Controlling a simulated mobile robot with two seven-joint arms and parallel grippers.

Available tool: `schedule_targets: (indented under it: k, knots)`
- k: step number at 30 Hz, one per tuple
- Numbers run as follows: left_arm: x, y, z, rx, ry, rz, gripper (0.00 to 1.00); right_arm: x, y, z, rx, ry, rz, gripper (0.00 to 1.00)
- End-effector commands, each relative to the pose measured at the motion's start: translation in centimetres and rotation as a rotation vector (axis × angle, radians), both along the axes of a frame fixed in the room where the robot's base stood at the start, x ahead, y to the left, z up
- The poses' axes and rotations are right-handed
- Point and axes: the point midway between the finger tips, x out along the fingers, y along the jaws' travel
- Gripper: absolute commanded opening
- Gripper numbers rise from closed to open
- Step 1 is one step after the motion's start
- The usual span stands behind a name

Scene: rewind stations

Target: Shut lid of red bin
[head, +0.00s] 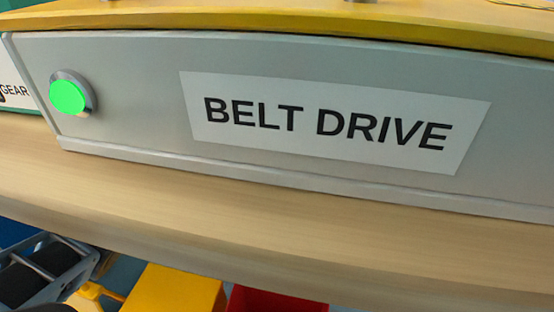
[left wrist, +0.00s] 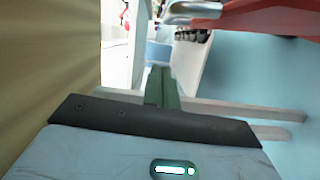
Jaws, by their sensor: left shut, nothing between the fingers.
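A red object (head: 275,300), which may be the red bin, shows only as a small piece at the bottom of the head view, below the table edge. I cannot tell its lid's state there. In the left wrist view, a red slanted part (left wrist: 268,16) with a silver curved piece (left wrist: 195,10) at its left end is at the upper right. I cannot tell if this is the bin's lid. My left gripper (left wrist: 161,72) is shut and empty, with its fingertips below and left of the silver piece, apart from it in the picture. My right gripper is not in view.
A grey panel labelled BELT DRIVE (head: 335,125) with a lit green button (head: 68,97) stands on a wooden table (head: 240,205). A yellow box (head: 175,290) is below the table edge beside the red object. A tan surface (left wrist: 45,60) runs close along the left of the wrist view.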

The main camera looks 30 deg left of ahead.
Motion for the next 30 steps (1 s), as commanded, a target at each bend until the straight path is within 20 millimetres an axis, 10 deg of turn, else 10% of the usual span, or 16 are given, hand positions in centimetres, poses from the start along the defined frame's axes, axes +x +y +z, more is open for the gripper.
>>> schedule_targets:
  k: [4,30]
  knots:
    - [0.0,-2.9,-0.2,0.000,0.000,-0.004,0.00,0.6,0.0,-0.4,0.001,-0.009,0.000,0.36]
    - [-3.7,-3.8,-0.2,-0.001,0.000,0.001,0.00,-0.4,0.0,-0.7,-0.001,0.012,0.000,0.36]
